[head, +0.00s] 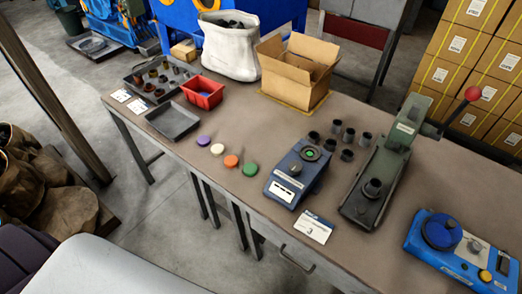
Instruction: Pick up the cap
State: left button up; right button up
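Several small round discs that look like caps lie apart in a slanting row near the table's front edge in the head view. They are a purple cap (203,140), a cream cap (217,149), an orange cap (231,161) and a green cap (250,168). The frame does not show which one the task means. A blue-grey device (285,187) to their right has a dark round top with a green centre. Neither of my grippers is in view.
The table (240,125) also holds a shallow dark tray (172,122), red bin (203,92), open cardboard box (297,75), white sack (229,47), green lever press (385,155), dark cups (349,135), card (313,228) and blue machine (450,245). Table around the caps is bare.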

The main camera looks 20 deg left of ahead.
aim_at(217, 149)
jog(key=j+z, duration=0.25)
jog(key=j, duration=0.5)
jog(key=j+z, duration=0.25)
jog(key=j, duration=0.45)
jog(key=k+j+z, duration=0.25)
jog(key=j, duration=0.45)
jog(key=i+j, duration=0.05)
jog(key=i, duration=0.05)
